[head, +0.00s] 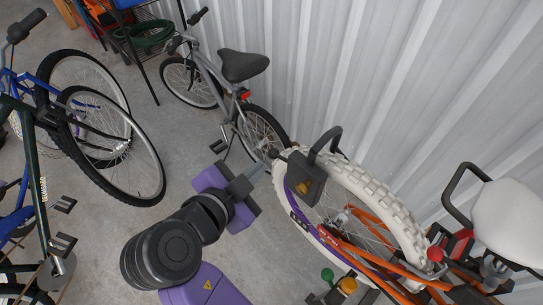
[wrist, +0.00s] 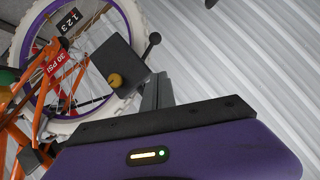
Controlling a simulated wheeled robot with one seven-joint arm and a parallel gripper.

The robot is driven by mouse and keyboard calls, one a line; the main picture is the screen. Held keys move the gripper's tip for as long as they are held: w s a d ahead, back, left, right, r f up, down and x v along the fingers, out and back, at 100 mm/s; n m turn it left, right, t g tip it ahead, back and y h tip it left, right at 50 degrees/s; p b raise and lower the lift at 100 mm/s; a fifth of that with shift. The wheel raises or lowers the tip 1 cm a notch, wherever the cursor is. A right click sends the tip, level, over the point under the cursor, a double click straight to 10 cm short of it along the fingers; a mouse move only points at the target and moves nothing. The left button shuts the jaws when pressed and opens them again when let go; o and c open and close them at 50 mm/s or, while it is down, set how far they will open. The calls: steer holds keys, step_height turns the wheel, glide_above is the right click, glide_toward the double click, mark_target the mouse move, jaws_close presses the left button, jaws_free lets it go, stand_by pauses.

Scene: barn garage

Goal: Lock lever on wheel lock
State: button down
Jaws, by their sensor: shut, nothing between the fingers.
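The wheel lock (head: 305,183) is a dark box with a yellow patch and a black U-shaped bar, set on the white-tyred wheel of the orange bike. It also shows in the wrist view (wrist: 113,62), with a brass-coloured round part on its face. Its lever (wrist: 148,48) is a short dark rod ending in a round black knob, sticking out from the box's side. My gripper (head: 259,171) is shut and empty, just left of the lock. In the wrist view its fingertips (wrist: 158,80) are close below the lever. I cannot tell whether they touch it or the box.
The orange bike (head: 365,258) with its white tyre (head: 385,200) fills the right. A grey bike (head: 215,80) leans near the corrugated wall (head: 400,70). Blue and dark green bikes (head: 45,190) stand left. Bare concrete floor (head: 185,145) lies between them.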

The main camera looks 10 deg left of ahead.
steer(key=p, duration=0.1)
glide_above(272, 156)
steer(key=s+d, duration=0.1)
steer(key=s, duration=0.3)
step_height(272, 156, down, 5)
steer(key=shift+w+a+f, duration=0.15)
steer(key=shift+w+f, duration=0.2)
steer(key=shift+f, duration=0.15)
steer(key=shift+w+a+f, duration=0.15)
steer(key=shift+w+f, duration=0.15)
steer(key=shift+f, duration=0.15)
steer(key=shift+w+a+f, duration=0.15)
steer(key=shift+w+f, duration=0.2)
steer(key=shift+f, duration=0.3)
